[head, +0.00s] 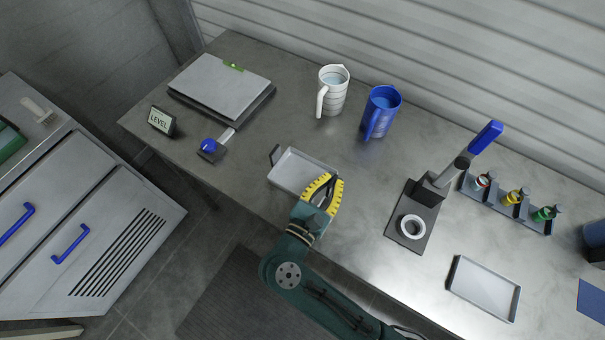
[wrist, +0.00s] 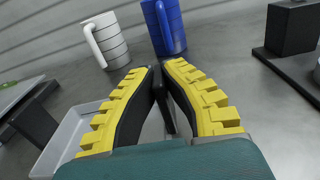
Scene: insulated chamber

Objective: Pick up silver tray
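A shallow silver tray (head: 287,172) lies near the front edge of the workbench, with a dark upright handle at its left end. It also shows at the left of the wrist view (wrist: 68,138), partly hidden behind my fingers. My gripper (head: 328,180) is at the tray's right end. In the wrist view its yellow-toothed fingers (wrist: 159,76) close in on a dark upright piece that looks like the tray's right handle. The tray looks level and at bench height; I cannot tell whether it touches the bench. A second silver tray (head: 484,288) lies at the right front.
Behind the tray stand a white jug (head: 332,92) and a blue jug (head: 380,112). A lever press (head: 427,195) stands to the right. A flat scale-like plate (head: 220,86), a blue-knobbed tool (head: 209,147) and a LEVEL display (head: 162,121) are at the left.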

